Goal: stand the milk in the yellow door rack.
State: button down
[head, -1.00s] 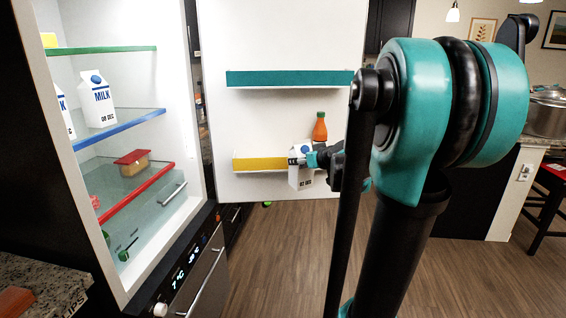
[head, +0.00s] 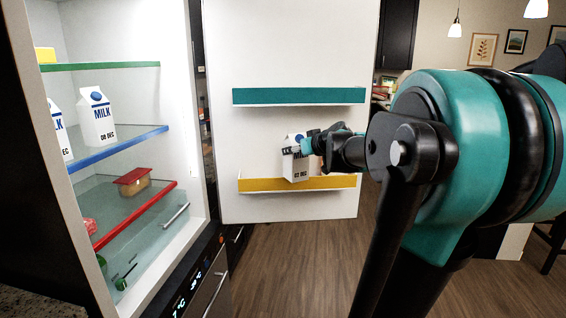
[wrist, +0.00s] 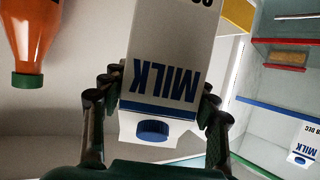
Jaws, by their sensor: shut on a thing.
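The milk (head: 295,168) is a white carton with blue lettering and a blue cap, marked 02 DEC. It is upright in the head view, its lower end at the height of the yellow door rack (head: 335,183). I cannot tell whether its base is in front of the rack or over it. My gripper (head: 300,147) is shut on the carton's upper part from the right. In the wrist view the carton (wrist: 172,60) appears upside down between my fingers, and part of the yellow rack (wrist: 238,12) shows at the top.
An orange bottle (wrist: 32,35) with a green cap is beside the carton in the wrist view; my gripper seems to hide it in the head view. A teal rack (head: 300,96) is higher on the door. Other milk cartons (head: 96,118) stand on the blue-edged shelf (head: 120,148).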

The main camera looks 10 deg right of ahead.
jog(key=w+a, duration=0.1)
jog(key=w, duration=0.2)
jog(key=w+a, duration=0.1)
jog(key=w, duration=0.3)
jog(key=w+a, duration=0.1)
jog(key=w, duration=0.2)
jog(key=shift+w+a+f, duration=0.1)
jog(key=shift+w+a, duration=0.2)
jog(key=shift+w, duration=0.05)
jog(key=shift+s+f, duration=0.15)
jog(key=shift+f, duration=3.25)
jog(key=shift+c, duration=2.3)
grip_release()
